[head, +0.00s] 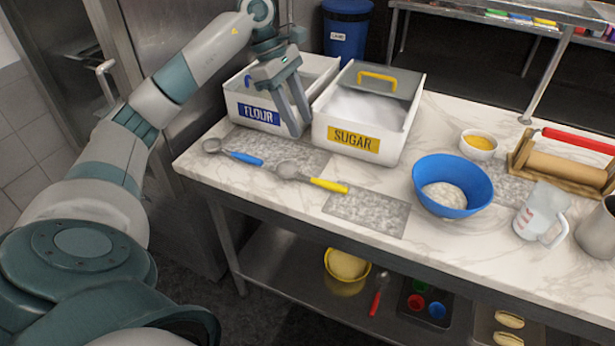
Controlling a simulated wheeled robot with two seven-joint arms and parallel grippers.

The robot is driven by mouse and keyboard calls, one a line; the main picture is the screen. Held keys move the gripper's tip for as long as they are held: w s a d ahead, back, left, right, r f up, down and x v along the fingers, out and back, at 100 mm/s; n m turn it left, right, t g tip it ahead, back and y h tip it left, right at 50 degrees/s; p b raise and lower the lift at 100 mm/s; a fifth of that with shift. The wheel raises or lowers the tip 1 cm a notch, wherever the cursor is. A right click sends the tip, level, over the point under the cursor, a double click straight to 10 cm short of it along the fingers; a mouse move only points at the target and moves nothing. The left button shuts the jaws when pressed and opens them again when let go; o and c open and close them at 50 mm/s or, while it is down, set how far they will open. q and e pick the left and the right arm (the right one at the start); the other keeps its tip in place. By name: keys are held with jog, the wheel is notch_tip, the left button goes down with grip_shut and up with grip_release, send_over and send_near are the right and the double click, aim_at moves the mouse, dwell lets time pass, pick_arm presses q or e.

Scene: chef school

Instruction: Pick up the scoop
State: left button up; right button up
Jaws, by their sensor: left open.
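Two scoops lie on the marble counter (390,262). One scoop with a blue handle (233,153) lies at the left, in front of the flour bin (250,112). Another scoop with a yellow handle (312,179) lies to its right, nearer the front edge. My left gripper (291,118) is open and empty, fingers pointing down, in front of the flour bin and beside the sugar bin (385,150). It is behind and above both scoops, apart from them. It hides part of the flour bin. My right gripper is not in view.
A blue bowl (452,184) with pale contents, a small bowl of yellow food (478,145), a measuring jug (540,212) and a rolling pin (563,170) stand to the right. Grey mats (367,212) lie on the counter. The front middle of the counter is clear.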

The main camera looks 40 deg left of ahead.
pick_arm(q)
jog(key=p, duration=0.5)
send_over(316, 178)
jog(key=f, duration=1)
jog(key=shift+a+f, duration=0.1)
jog(key=shift+a, duration=0.1)
jog(key=shift+d+f, duration=0.15)
jog(key=shift+f, duration=0.4)
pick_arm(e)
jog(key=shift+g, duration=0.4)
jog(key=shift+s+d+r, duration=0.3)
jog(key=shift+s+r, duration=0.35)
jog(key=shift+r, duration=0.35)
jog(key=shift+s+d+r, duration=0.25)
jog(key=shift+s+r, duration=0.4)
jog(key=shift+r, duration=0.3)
